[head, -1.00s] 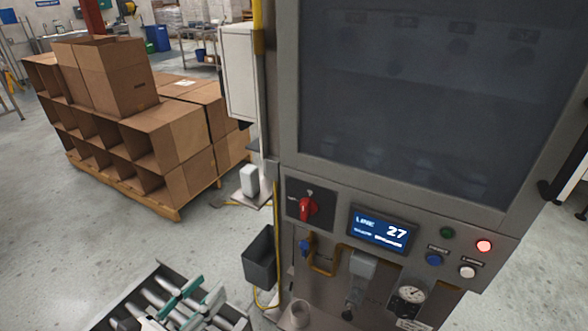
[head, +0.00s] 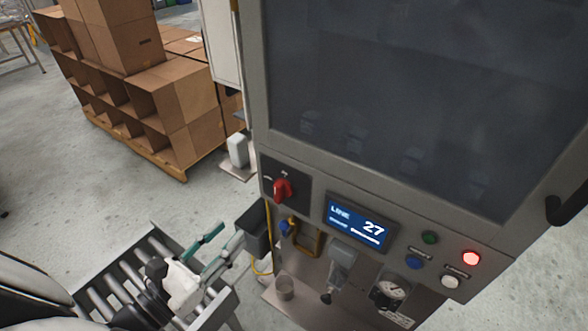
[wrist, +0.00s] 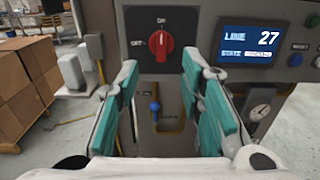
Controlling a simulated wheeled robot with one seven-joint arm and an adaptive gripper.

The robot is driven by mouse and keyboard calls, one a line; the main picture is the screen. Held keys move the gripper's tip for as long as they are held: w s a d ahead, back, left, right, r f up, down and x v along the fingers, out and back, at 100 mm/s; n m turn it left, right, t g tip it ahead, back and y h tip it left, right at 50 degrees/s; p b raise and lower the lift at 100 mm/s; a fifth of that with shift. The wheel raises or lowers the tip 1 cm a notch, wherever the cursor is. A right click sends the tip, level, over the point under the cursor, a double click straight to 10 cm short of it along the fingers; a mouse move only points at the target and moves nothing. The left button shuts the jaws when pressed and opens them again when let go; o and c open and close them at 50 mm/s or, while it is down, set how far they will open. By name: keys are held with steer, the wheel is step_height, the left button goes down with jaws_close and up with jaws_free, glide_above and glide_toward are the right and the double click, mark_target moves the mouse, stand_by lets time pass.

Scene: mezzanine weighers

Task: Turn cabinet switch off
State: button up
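The red rotary switch (head: 282,189) sits on a black plate at the lower left of the cabinet's front (head: 250,110). In the wrist view the switch (wrist: 161,45) stands close to upright, its tip near the ON mark at the top, with the OFF mark to its left. My gripper (head: 215,248) is at the lower left of the head view, left of and apart from the switch. In the wrist view my gripper (wrist: 160,95) has its teal finger pads wide apart with nothing held between them; the switch shows ahead, above the gap.
A blue display (head: 357,222) reading LINE 27 is right of the switch, with a lit red lamp (head: 471,258) and buttons beyond. Below are a blue-handled valve (wrist: 155,108) and a gauge (head: 391,290). A roller conveyor (head: 150,255) lies under my arm. Stacked boxes (head: 165,105) stand left.

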mark_target(275, 189)
steer(key=b+x, duration=0.5)
steer(key=x, duration=0.9)
steer(key=shift+w+d, duration=0.1)
steer(key=shift+d, duration=0.15)
jaws_close()
